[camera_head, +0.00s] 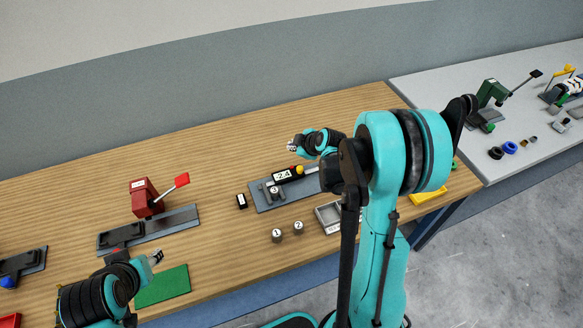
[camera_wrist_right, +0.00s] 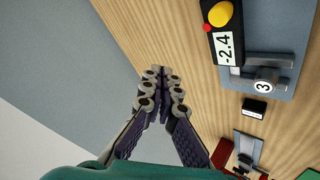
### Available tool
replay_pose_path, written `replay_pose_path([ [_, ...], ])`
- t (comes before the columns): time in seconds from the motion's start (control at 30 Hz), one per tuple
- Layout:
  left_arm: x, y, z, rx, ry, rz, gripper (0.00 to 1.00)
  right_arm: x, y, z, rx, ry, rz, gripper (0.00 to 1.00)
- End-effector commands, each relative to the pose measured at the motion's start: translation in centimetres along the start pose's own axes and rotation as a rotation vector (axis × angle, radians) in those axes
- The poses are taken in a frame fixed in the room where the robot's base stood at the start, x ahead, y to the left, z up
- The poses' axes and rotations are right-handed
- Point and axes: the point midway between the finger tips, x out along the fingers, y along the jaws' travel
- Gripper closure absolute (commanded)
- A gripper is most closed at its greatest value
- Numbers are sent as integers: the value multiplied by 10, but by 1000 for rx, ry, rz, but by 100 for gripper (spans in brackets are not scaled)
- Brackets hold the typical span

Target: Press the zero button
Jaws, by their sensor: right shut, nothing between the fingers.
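A black display box (camera_head: 287,175) reading -2.4 stands on a grey-blue base plate (camera_head: 263,203). The box also shows in the right wrist view (camera_wrist_right: 227,50), with a large yellow dome button (camera_wrist_right: 220,14) and a small red dot (camera_wrist_right: 207,28). No label tells which is the zero button. A weight marked 3 (camera_head: 274,192) sits by the box on the plate's metal fixture. My right gripper (camera_head: 292,146) is shut and empty, above the table behind the box; its fingers (camera_wrist_right: 163,73) are apart from the buttons. My left gripper (camera_head: 157,256) is over the table's front left; its jaw state is unclear.
Weights marked 1 (camera_head: 277,235) and 2 (camera_head: 298,227) stand in front of the plate. A grey tray (camera_head: 328,217) is partly behind my right arm. A small black block (camera_head: 241,201), a red lever device (camera_head: 144,196) and a green mat (camera_head: 163,286) are to the left.

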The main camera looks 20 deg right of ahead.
Motion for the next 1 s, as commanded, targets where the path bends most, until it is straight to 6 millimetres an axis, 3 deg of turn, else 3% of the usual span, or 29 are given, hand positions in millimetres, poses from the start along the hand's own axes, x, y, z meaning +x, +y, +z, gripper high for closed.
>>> replay_pose_path([
  [0.6,50,0,36,0,0,0,60,55,-40,40,0,0,0,100],
  [1.0,53,0,38,0,0,0,60,58,-42,42,0,0,0,100],
])
